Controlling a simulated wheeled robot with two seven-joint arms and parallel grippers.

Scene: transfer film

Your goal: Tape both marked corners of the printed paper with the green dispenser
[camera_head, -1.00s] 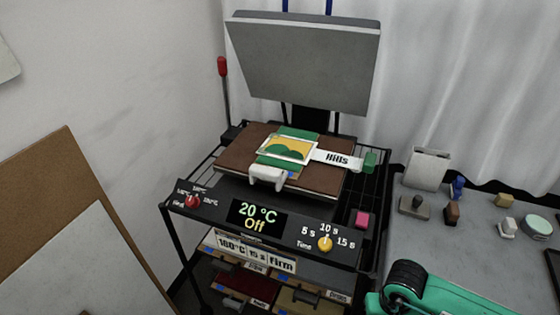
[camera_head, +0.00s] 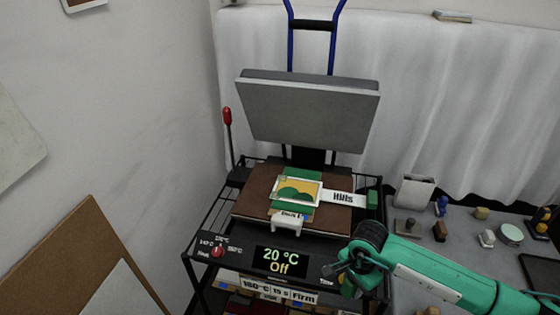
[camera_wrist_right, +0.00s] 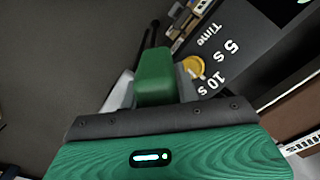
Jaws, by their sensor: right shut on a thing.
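The printed paper (camera_head: 300,191), showing green hills on yellow, lies on a green strip on the brown board of the press. A white label reading "Hills" (camera_head: 343,198) extends to its right. Corner marks are too small to tell. My right gripper (camera_head: 345,264) is in front of the press panel at its right end, apart from the paper. In the right wrist view it is shut on a dark green block (camera_wrist_right: 154,76), which looks like the green dispenser. In the head view the held block is mostly hidden. My left gripper is not in view.
The press's grey upper plate (camera_head: 308,114) stands raised. A white clip-like piece (camera_head: 287,223) sits at the board's front edge, and a small green block (camera_head: 374,198) at its right. The grey side table (camera_head: 465,250) holds several small objects. A red-tipped lever (camera_head: 227,114) stands left.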

